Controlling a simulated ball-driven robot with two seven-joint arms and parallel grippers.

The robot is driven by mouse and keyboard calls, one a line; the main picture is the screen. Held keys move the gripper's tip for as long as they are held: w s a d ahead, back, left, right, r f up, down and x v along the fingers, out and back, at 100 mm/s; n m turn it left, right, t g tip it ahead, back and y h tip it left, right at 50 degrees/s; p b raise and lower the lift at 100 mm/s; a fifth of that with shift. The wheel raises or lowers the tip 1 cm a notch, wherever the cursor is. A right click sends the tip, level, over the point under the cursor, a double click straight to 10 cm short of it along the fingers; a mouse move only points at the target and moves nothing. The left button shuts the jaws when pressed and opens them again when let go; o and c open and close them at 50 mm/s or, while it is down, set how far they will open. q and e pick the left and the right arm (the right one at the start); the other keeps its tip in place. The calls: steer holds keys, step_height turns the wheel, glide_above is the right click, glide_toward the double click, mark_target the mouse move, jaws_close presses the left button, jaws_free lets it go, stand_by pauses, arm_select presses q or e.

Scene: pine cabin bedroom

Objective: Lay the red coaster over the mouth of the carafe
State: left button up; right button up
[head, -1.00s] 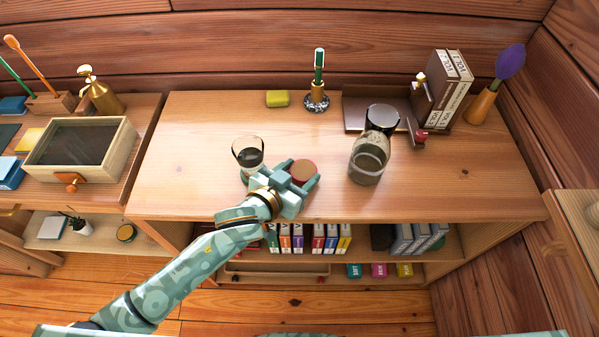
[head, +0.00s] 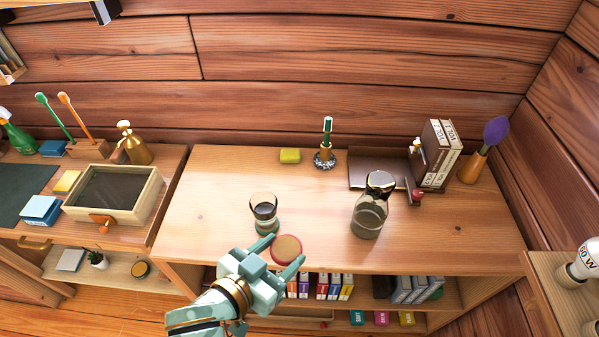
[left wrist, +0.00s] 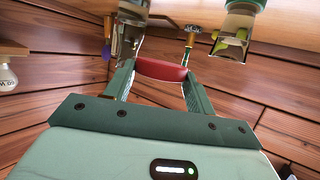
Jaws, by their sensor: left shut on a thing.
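The red coaster (head: 286,249), a round disc with a brown face and red rim, is between the fingers of my left gripper (head: 280,254), which is shut on it. In the left wrist view the coaster (left wrist: 162,70) shows nearly edge-on between both fingers. The carafe (head: 367,218) is a tall waisted glass vessel standing on the cabinet top, to the right of and beyond the gripper. It also shows in the left wrist view (left wrist: 129,38). The coaster is apart from it, near the top's front edge. My right gripper is not in view.
A smaller glass vessel (head: 264,213) stands just beyond the left gripper. The cabinet top between the two glass vessels is clear.

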arm_select(q)
steer(key=w+a+r+n+t+y, duration=0.1)
steer(key=w+a+r+n+y, duration=0.2)
steer(key=a+r, duration=0.3)
steer(key=w+a+r+n+t+y, duration=0.1)
steer(key=w+a+r+n+y, duration=0.2)
steer(key=a+r, duration=0.4)
steer(key=w+a+y, duration=0.1)
steer(key=w+a, duration=0.1)
steer(key=shift+w+n+y, duration=0.35)
steer(key=shift+n+y, duration=0.05)
